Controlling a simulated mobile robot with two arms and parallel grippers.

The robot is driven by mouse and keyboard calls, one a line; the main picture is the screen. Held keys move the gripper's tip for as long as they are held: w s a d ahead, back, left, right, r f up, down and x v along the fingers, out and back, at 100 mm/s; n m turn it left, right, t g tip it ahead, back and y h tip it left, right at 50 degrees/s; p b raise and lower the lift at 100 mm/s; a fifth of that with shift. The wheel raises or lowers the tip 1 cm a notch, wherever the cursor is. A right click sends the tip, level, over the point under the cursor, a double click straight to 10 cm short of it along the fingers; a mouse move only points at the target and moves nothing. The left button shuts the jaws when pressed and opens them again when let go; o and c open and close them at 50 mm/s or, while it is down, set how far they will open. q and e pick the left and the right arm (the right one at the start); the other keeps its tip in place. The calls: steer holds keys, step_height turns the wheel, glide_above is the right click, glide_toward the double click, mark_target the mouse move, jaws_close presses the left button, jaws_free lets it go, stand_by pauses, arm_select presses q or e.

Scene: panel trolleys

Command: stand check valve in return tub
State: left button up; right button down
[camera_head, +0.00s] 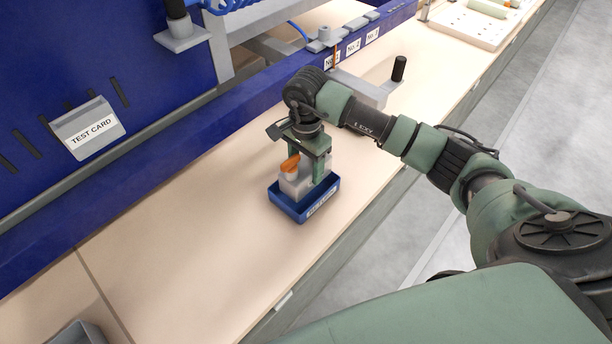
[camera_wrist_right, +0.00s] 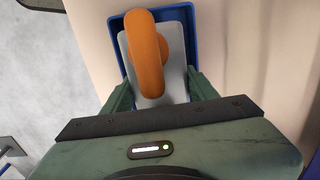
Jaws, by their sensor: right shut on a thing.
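The check valve (camera_head: 290,185) is a pale grey block with an orange part (camera_head: 290,164) on top. It is upright inside the blue return tub (camera_head: 292,209), which sits on the bench. My right gripper (camera_head: 307,174) is above the tub, fingers pointing down, shut on the valve's sides. In the right wrist view the orange part (camera_wrist_right: 147,55) and grey body (camera_wrist_right: 176,67) lie between the fingers, with the blue tub rim (camera_wrist_right: 188,12) around them. Whether the valve's base touches the tub floor is hidden. My left gripper is not in view.
The wooden bench (camera_head: 200,240) is clear around the tub. A blue panel (camera_head: 90,70) with a test card holder (camera_head: 87,128) stands behind. A grey fixture with a black handle (camera_head: 399,68) is beyond the gripper. A grey bin (camera_head: 78,334) is at the lower left.

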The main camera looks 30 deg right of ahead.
step_height(320, 180, down, 4)
steer(key=shift+f, duration=0.1)
stand_by(0.4)
steer(key=shift+f, duration=0.2)
steer(key=c, duration=0.7)
jaws_free()
steer(key=shift+r, duration=0.15)
